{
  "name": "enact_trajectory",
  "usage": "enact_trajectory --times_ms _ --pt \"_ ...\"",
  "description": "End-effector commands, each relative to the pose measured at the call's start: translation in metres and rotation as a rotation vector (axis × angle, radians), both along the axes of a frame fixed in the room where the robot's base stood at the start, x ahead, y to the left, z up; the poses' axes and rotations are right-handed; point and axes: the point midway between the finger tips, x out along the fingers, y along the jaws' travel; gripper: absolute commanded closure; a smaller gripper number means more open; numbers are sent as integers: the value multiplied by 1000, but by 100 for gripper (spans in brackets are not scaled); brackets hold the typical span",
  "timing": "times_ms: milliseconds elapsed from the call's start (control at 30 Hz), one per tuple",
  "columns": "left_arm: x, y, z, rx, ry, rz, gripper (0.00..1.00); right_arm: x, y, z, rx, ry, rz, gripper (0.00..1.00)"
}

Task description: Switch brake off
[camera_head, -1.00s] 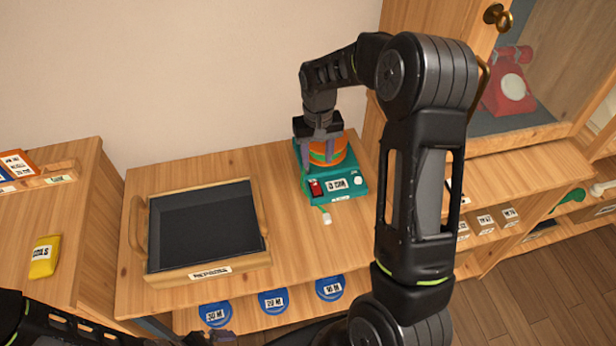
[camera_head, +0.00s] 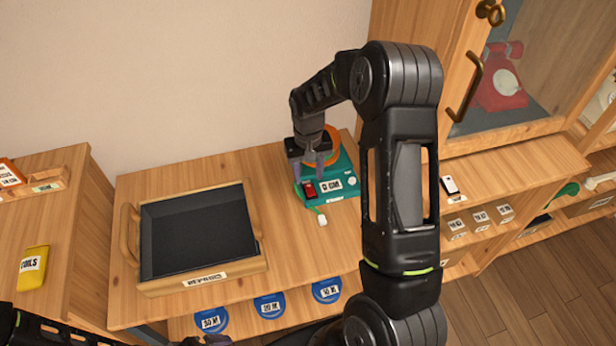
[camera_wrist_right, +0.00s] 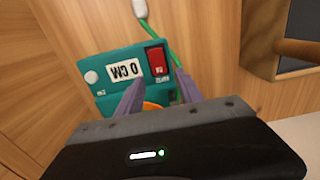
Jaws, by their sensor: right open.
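A teal device (camera_head: 344,186) with a red rocker switch (camera_head: 309,189), a white label and a round white knob (camera_head: 351,181) sits on the wooden table. In the right wrist view the switch (camera_wrist_right: 157,61) stands just beyond my fingertips, beside the label (camera_wrist_right: 125,70). An orange round part (camera_head: 332,134) of the device is partly hidden by my gripper. My right gripper (camera_head: 314,168) points down over the device. In the wrist view the right gripper (camera_wrist_right: 158,84) is open, with nothing between its fingers. A bit of my left gripper (camera_head: 207,341) shows at the bottom edge.
A wooden tray (camera_head: 205,280) with a dark inside stands left of the device. A green cable with a white plug (camera_head: 322,219) lies before it. A cabinet (camera_head: 427,60) with a red phone (camera_head: 500,80) stands right. Blue discs (camera_head: 270,305) are below.

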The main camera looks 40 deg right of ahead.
Motion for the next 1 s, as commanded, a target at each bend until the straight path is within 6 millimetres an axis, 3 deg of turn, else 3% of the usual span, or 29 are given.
enact_trajectory --times_ms 200,467,1000 --pt "0 0 1 0 0 0 0 0 0 -21 0 -1 0 56" --pt "0 0 1 0 0 0 0 0 0 -22 0 -1 0 56" --pt "0 0 1 0 0 0 0 0 0 -22 0 -1 0 99"
